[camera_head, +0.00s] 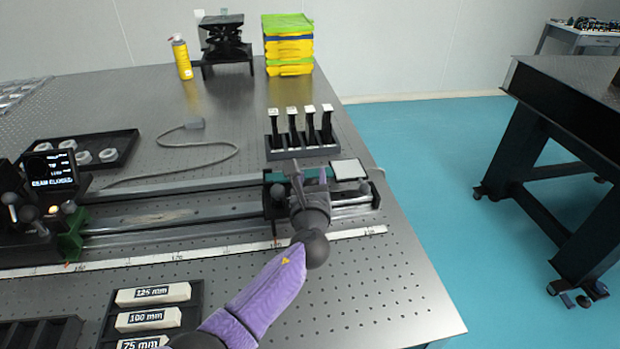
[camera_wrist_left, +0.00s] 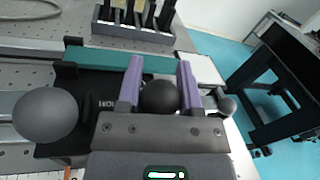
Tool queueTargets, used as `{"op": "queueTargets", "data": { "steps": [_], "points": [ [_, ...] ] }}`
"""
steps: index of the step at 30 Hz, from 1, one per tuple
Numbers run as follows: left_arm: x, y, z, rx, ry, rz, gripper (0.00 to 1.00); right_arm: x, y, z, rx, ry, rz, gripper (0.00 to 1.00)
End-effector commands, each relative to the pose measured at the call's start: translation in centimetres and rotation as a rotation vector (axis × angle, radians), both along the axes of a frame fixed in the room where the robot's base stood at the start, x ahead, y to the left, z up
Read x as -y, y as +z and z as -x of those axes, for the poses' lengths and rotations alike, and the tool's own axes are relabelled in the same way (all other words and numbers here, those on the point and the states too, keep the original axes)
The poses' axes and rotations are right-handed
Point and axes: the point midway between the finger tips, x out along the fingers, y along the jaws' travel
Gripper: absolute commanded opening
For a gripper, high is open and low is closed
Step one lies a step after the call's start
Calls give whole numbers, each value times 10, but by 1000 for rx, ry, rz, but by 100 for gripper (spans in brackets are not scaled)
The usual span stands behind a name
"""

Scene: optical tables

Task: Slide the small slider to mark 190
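The small slider is a dark carriage (camera_head: 270,205) with a green strip (camera_wrist_left: 100,62), at the right end of the rail. A white plate (camera_head: 348,169) is beside it. My left gripper (camera_head: 310,177) is over the slider. In the left wrist view its purple fingers (camera_wrist_left: 160,72) stand on either side of a black round knob (camera_wrist_left: 160,97), which fills the gap between them. Contact appears to be on both sides, but the gripper body covers the knob's lower part. The white scale strip (camera_head: 225,252) runs along the rail's front; its numbers are too small to read surely. My right gripper is out of view.
A dark unit with a lit display (camera_head: 50,170) stands at the rail's left end. A rack of upright tools (camera_head: 300,145) is close behind the slider. A tray of labelled blocks (camera_head: 198,293) lies in front. The rail's middle (camera_head: 165,215) is clear.

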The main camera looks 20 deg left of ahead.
Motion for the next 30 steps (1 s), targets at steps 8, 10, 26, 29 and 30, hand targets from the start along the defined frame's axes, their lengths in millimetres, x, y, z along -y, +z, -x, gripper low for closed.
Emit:
{"op": "queueTargets", "data": {
  "steps": [8, 10, 26, 29, 30],
  "points": [
    [0, 0, 0, -1, 0, 0, 81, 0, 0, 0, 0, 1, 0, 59],
    [0, 0, 0, 0, 0, 0, 81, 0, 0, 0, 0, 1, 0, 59],
    [27, 2, 73, -2, -1, 1, 81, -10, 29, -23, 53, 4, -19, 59],
    [32, 1, 86, -2, 0, 1, 81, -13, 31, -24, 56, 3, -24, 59],
    [33, 1, 89, -1, 0, 1, 81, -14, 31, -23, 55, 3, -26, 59]
  ]
}}
